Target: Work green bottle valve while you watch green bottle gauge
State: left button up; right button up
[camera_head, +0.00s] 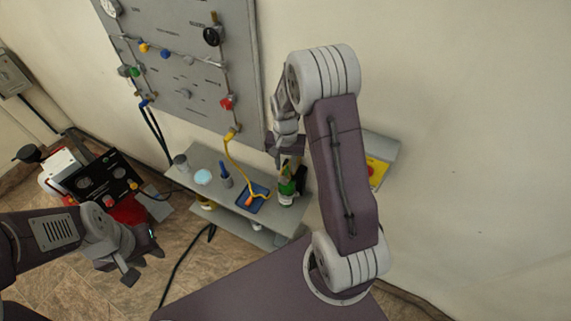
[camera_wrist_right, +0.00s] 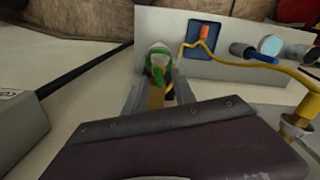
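The green bottle (camera_head: 287,188) stands upright at the right end of the grey shelf, partly covered by my right gripper (camera_head: 287,158) above it. In the right wrist view the green bottle (camera_wrist_right: 159,68) shows just beyond the fingertips of my right gripper (camera_wrist_right: 157,92). A yellowish-brown part lies between these fingers, which stand apart; contact is not clear. The bottle's valve and gauge cannot be made out clearly. My left gripper (camera_head: 143,262) is low at the left, fingers apart and empty, away from the bottle.
A grey wall panel (camera_head: 185,75) carries knobs, fittings and a partly cut-off dial (camera_head: 111,7). A yellow hose (camera_head: 232,165) runs from it to a blue tray (camera_head: 253,206) on the shelf (camera_head: 220,206). A black and red unit (camera_head: 103,180) stands near my left arm.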

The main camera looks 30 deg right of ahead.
jog(key=shift+d+f, duration=0.35)
jog(key=shift+f, duration=0.35)
jog(key=shift+a, duration=0.1)
jog(key=shift+a+r, duration=0.1)
jog(key=shift+a, duration=0.05)
jog(key=c, duration=0.3)
grip_shut()
jog(key=shift+s, duration=0.1)
jog(key=m, duration=0.4)
jog(key=shift+o, duration=1.5)
grip_release()
